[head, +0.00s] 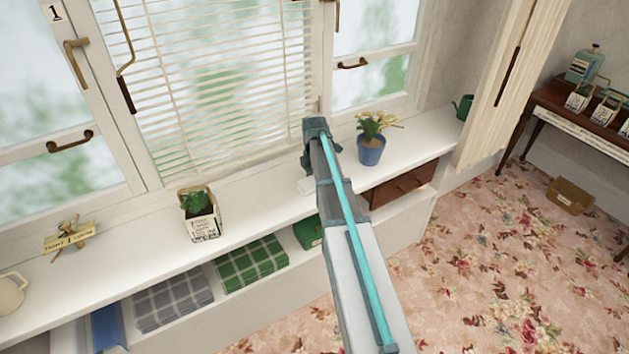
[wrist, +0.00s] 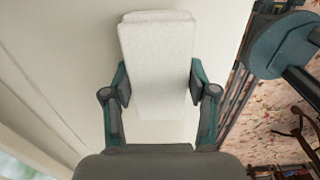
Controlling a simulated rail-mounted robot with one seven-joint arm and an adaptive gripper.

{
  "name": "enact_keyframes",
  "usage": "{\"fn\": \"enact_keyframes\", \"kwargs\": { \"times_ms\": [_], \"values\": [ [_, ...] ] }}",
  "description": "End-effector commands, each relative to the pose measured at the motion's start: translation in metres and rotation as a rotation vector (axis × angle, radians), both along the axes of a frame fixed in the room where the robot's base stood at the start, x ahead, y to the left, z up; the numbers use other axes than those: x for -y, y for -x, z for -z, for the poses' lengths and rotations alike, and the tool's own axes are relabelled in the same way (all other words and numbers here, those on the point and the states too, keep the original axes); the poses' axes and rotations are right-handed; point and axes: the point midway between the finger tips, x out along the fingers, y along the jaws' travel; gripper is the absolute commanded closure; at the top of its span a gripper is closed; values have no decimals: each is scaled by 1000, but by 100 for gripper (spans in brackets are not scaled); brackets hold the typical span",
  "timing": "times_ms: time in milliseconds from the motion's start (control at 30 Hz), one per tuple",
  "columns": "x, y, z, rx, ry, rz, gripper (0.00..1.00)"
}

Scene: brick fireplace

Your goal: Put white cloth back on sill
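The white cloth (wrist: 157,50) is a folded, block-like bundle in the middle of the wrist view. My gripper (wrist: 160,88) has one finger at each long side of it, and both pads appear to press on its edges. The pale sill (wrist: 60,50) lies beneath; whether the cloth rests on it or is slightly above is hard to tell. In the head view, a small part of the cloth (head: 305,186) shows beside my arm, over the sill (head: 262,197).
A blue pot with a plant (head: 371,150) stands right of my arm on the sill. A labelled planter (head: 202,222) and a tagged bundle (head: 68,235) stand to the left. Folded checked cloths (head: 250,262) lie on the shelf below. The sill between planter and arm is clear.

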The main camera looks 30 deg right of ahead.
Motion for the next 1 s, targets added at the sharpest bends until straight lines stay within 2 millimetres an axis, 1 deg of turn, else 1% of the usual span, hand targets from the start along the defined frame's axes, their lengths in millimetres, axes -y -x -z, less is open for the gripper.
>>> {"fn": "enact_keyframes", "kwargs": {
  "times_ms": [33, 100, 133, 433, 600, 767, 1000],
  "values": [
    [0, 0, 0, 0, 0, 0, 33],
    [0, 0, 0, 0, 0, 0, 21],
    [0, 0, 0, 0, 0, 0, 18],
    [0, 0, -1, 0, 0, 0, 18],
    [0, 0, -8, 1, 0, 0, 18],
    [0, -1, -27, 2, 1, 0, 18],
    [0, -1, -72, 4, 1, 0, 18]
  ]
}}
